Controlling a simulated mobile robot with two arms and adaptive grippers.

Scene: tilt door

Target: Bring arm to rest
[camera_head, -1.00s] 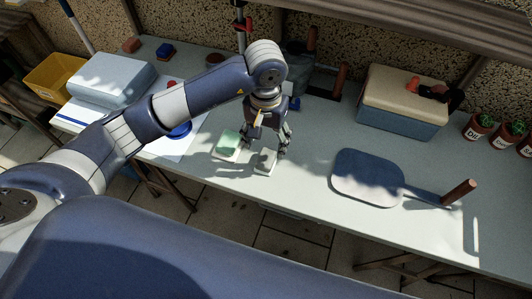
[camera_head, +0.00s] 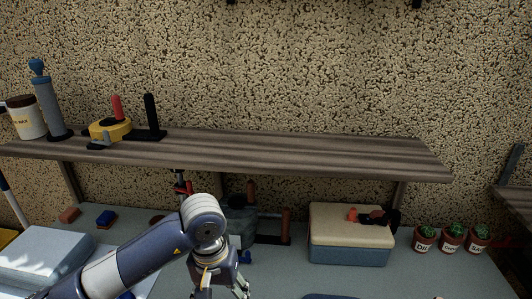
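My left arm (camera_head: 135,266) comes in from the lower left, with its elbow-like bend (camera_head: 203,220) over the bench. My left gripper (camera_head: 223,292) points down at the bottom edge of the picture. Its finger bases are spread apart; the fingertips are cut off by the frame, and no held object shows. My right gripper is not in view.
A wooden shelf (camera_head: 300,152) on the wall spans above the bench (camera_head: 285,275), carrying a tape measure (camera_head: 110,129), a grey-blue cylinder (camera_head: 48,105) and a jar (camera_head: 25,117). A cream-and-blue box (camera_head: 350,238) and potted cacti (camera_head: 450,240) stand at right. A pale blue box (camera_head: 45,255) is at left.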

